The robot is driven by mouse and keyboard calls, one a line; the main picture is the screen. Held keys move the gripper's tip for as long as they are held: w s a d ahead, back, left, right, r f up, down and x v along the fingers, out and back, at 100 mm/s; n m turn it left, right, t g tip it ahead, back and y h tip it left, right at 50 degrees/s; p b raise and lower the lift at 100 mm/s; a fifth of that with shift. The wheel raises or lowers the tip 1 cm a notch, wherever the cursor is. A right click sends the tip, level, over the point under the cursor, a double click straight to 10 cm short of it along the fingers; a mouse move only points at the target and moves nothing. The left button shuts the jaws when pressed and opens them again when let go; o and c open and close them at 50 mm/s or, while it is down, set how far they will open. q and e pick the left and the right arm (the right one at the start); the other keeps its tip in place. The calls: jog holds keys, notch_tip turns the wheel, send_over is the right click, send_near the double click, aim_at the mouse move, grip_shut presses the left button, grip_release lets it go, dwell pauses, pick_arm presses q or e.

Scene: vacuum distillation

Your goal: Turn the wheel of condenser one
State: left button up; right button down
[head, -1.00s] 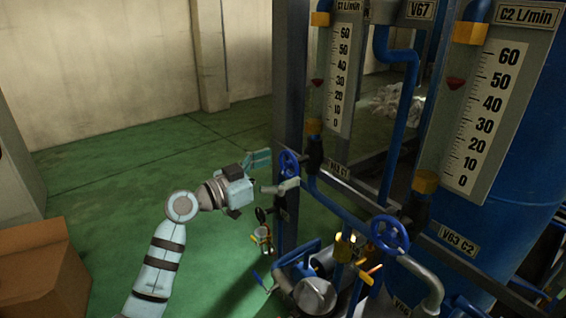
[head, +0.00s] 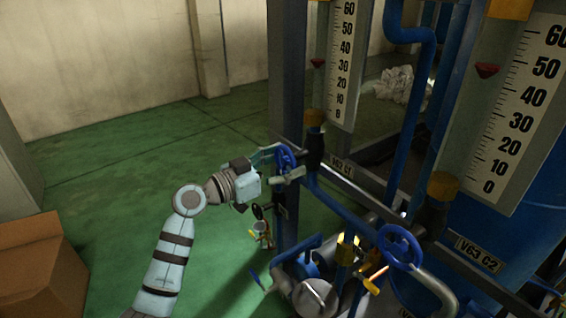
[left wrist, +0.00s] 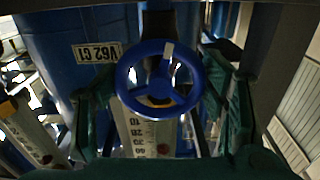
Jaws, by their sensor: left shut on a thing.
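The small blue wheel (head: 287,158) of condenser one sits on the valve beside the V62 C1 label (head: 341,169). In the left wrist view the blue wheel (left wrist: 160,90) faces the camera in the middle, with a pale mark on its upper rim. My left gripper (head: 277,161) reaches it from the left in the head view, shut on it. In the left wrist view the dark green fingers stand on either side of the rim. Their exact contact points are hard to see. My right gripper is not in view.
A second blue wheel (head: 399,246) is at the V63 C2 valve to the right. Flow gauges, blue pipes and a dark steel post (head: 284,80) crowd the wheel. A cardboard box (head: 40,265) stands at the left. The green floor (head: 130,145) is clear.

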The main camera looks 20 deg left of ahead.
pick_arm(q)
jog(key=shift+n+p, duration=0.45)
jog(key=shift+n, duration=0.65)
jog(key=o, duration=0.9)
jog(key=shift+d+f, duration=0.1)
jog(key=shift+o, duration=1.4)
jog(key=shift+w, duration=0.15)
jog(key=v, duration=1.2)
